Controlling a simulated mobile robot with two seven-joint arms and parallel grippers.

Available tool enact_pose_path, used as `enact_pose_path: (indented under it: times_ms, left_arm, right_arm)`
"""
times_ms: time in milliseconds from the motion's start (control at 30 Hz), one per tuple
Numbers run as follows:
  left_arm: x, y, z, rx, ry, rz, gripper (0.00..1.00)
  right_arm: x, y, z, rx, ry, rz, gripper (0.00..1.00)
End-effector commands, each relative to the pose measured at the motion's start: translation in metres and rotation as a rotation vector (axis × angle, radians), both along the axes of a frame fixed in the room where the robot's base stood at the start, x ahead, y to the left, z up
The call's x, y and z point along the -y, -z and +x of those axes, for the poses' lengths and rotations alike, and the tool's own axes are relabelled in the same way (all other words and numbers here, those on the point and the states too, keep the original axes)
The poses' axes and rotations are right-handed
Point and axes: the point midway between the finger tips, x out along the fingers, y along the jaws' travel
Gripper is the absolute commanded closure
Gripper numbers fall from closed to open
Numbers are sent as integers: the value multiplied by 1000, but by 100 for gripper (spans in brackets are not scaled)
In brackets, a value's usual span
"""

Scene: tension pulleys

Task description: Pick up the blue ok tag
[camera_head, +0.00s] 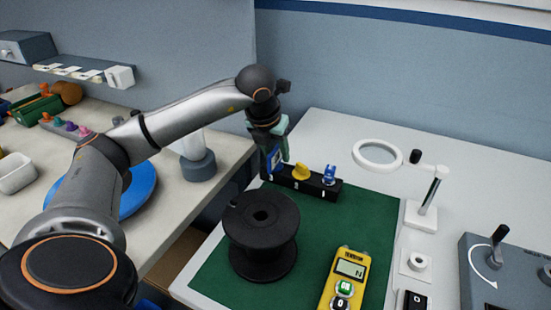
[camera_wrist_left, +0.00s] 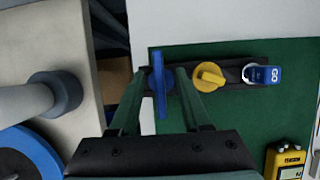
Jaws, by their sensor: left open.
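A black rack (camera_head: 316,189) on the green mat holds a row of pieces. At its left end is a blue tag (camera_head: 276,157), seen edge-on in the wrist view (camera_wrist_left: 159,88), so its marking cannot be read there. A yellow piece (camera_head: 301,172) is in the middle. A second blue tag (camera_head: 329,175) is at the right end; in the wrist view (camera_wrist_left: 266,74) it bears white marks I cannot read surely. My left gripper (camera_wrist_left: 162,74) is open, with one finger on each side of the left-end blue tag. Contact cannot be told. My right gripper is not in view.
A black spool (camera_head: 262,230) stands on the green mat (camera_head: 340,225) in front of the rack. A yellow meter (camera_head: 346,280) lies to its right. A ring magnifier (camera_head: 380,153) on a stand is further right.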

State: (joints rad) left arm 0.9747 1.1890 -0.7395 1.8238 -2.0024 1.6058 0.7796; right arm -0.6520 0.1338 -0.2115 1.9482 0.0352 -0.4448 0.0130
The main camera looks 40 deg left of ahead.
Motion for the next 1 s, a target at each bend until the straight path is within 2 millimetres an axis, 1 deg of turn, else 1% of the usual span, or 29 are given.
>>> enact_pose_path:
  times_ms: [33, 67, 467, 1000]
  left_arm:
    - [0, 0, 0, 0, 0, 0, 52]
    - [0, 0, 0, 0, 0, 0, 55]
    - [0, -1, 0, 0, 0, 0, 100]
    - [0, -1, 0, 0, 0, 0, 100]
  right_arm:
    - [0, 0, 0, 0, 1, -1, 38]
    - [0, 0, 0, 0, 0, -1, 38]
    - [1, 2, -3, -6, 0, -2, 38]
    - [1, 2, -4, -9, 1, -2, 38]
